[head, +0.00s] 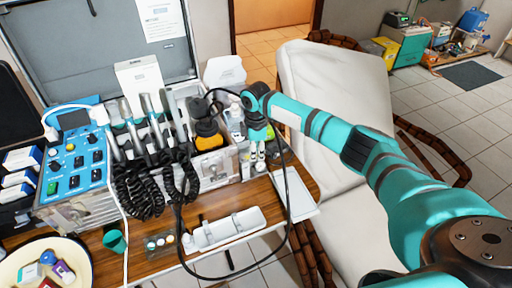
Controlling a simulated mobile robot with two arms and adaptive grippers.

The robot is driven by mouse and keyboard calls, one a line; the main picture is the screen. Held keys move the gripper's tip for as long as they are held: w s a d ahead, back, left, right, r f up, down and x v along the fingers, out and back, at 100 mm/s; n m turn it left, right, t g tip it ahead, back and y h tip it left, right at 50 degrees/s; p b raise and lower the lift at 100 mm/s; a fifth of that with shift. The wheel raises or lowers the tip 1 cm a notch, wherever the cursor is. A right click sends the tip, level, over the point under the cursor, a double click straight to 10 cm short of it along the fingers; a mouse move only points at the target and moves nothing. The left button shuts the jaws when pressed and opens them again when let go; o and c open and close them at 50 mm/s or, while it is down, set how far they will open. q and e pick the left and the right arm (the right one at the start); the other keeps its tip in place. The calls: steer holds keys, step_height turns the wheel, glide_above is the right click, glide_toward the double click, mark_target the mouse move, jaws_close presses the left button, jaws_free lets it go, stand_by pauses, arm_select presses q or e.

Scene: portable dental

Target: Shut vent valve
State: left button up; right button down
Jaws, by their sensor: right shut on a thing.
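The portable dental unit (213,166) stands open on the wooden table, with several handpieces (147,122) upright in holders and black coiled hoses below them. My right arm reaches in from the right. My right gripper (256,163) points down at the unit's right end, beside small bottles. It is shut on a small part there, mostly hidden by the fingers. I cannot tell for sure whether this part is the vent valve, and no other valve is clearly visible. My left gripper is out of view.
A blue control box (75,168) stands at the left. A black cable loops in front of the unit near my right gripper. A white holder (226,229) and a pale tray (292,194) lie at the table's front. A white padded chair (325,85) stands behind my right arm.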

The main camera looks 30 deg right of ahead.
steer(key=shift+s+a+r+m+p, duration=0.1)
steer(key=shift+s+a+m+p, duration=0.45)
steer(key=shift+m+p, duration=1.9)
steer(key=shift+s+a+f+m+p, duration=0.1)
steer(key=shift+s+a+m+p, duration=0.45)
steer(key=shift+m+p, duration=1.85)
steer(key=shift+s+a+r+m+p, duration=0.15)
steer(key=shift+a+m+p, duration=0.8)
steer(key=shift+m+p, duration=1.5)
steer(key=c, duration=1.3)
jaws_free()
steer(key=shift+c, duration=0.2)
step_height(320, 180, up, 12)
